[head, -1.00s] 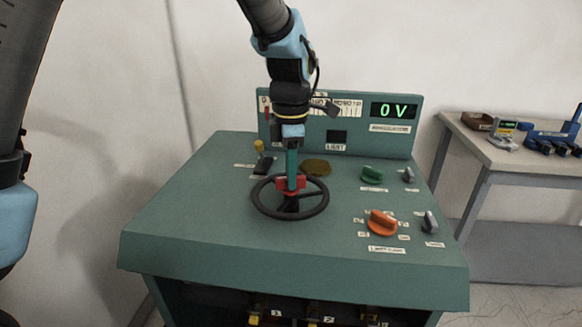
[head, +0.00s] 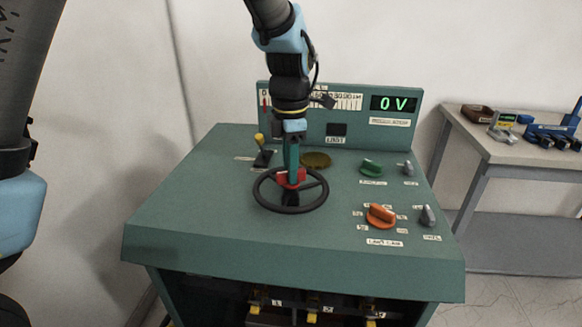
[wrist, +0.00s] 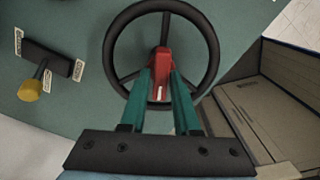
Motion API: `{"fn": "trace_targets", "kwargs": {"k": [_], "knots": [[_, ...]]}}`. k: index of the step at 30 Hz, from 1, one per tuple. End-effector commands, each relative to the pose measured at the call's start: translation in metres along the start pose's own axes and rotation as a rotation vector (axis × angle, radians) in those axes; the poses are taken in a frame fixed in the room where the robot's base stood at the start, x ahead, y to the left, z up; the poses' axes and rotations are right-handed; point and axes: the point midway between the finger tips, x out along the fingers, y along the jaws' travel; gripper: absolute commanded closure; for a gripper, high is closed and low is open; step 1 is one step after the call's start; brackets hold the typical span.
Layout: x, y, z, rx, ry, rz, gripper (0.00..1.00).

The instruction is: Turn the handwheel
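The black handwheel (head: 321,203) lies flat on the green console top, with a round rim and spokes. The green display (head: 394,104) reads 0 V.
A yellow-tipped lever (head: 261,145) stands left of the wheel. A green knob (head: 371,167), an orange knob (head: 381,215) and grey knobs sit to the right. The upright panel (head: 355,136) rises behind. A grey table (head: 500,149) with tools stands at the right.

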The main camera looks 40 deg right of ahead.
Motion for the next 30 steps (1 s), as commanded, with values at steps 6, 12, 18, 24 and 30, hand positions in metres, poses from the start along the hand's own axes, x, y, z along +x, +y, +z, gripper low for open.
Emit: {"fn": "trace_targets", "kwargs": {"k": [6,12,18,24,30], "knots": [[0.0,-0.001,0.001,0.002,0.0,-0.001,0.47],[0.0,-0.001,0.001,0.002,-0.001,-0.001,0.47],[-0.016,-0.001,0.002,0.004,-0.004,0.001,0.47],[-0.055,0.0,0.002,0.003,-0.006,0.003,0.47],[-0.09,0.0,0.001,0.003,-0.003,0.002,0.47]]}}
